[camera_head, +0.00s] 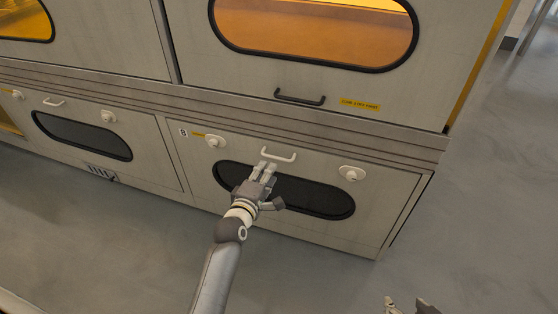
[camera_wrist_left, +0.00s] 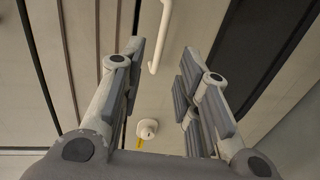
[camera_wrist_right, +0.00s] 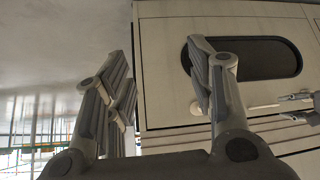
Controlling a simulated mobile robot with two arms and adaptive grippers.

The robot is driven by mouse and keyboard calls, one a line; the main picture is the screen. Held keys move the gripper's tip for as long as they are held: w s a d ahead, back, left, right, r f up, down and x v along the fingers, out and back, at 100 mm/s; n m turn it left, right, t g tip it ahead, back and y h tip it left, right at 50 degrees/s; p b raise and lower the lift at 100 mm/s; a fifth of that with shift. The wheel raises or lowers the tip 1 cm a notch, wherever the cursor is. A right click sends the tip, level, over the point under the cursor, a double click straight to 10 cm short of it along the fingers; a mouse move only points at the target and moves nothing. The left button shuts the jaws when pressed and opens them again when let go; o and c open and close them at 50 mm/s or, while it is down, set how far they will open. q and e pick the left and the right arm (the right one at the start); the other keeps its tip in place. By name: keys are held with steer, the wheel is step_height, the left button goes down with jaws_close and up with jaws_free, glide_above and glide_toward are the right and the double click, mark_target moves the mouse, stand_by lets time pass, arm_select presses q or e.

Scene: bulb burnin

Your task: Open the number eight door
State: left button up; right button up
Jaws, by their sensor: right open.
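The number eight door (camera_head: 375,205) is the lower right cabinet door, shut, with a dark oval window and a small "8" label (camera_head: 183,132) near its upper left corner. Its white bar handle (camera_head: 280,157) is at the top middle, between two round white knobs. My left gripper (camera_head: 266,168) is just in front of and below the handle. In the left wrist view the handle (camera_wrist_left: 160,38) shows beyond the open fingers (camera_wrist_left: 161,85), in line with the gap. My right gripper (camera_head: 408,304) is at the bottom edge of the head view. Its fingers (camera_wrist_right: 160,88) are open and empty.
Upper cabinets have amber-lit windows; one has a dark handle (camera_head: 299,98) above a ledge (camera_head: 330,140). Another lower door (camera_head: 150,150) with a white handle adjoins at the left. The grey floor (camera_head: 480,220) is clear in front and at the right.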

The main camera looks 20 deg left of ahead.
mark_target(276, 157)
arm_select(q)
steer(key=w+b, duration=0.1)
steer(key=w, duration=0.2)
steer(key=w+f+b, duration=0.1)
steer(key=w, duration=0.2)
steer(key=w+f+b, duration=0.1)
steer(key=w, duration=0.1)
steer(key=shift+w+d, duration=0.15)
steer(key=shift+w, duration=0.55)
arm_select(e)
steer(key=w+a+r+t+y, duration=0.2)
steer(key=w+a+r+t, duration=0.2)
steer(key=w+r+t, duration=0.4)
steer(key=shift+w+r+t+y, duration=0.3)
steer(key=shift+w+r, duration=0.45)
steer(key=shift+r, duration=1.1)
arm_select(q)
steer(key=shift+c, duration=0.3)
arm_select(e)
steer(key=shift+a, duration=0.1)
arm_select(q)
jaws_close()
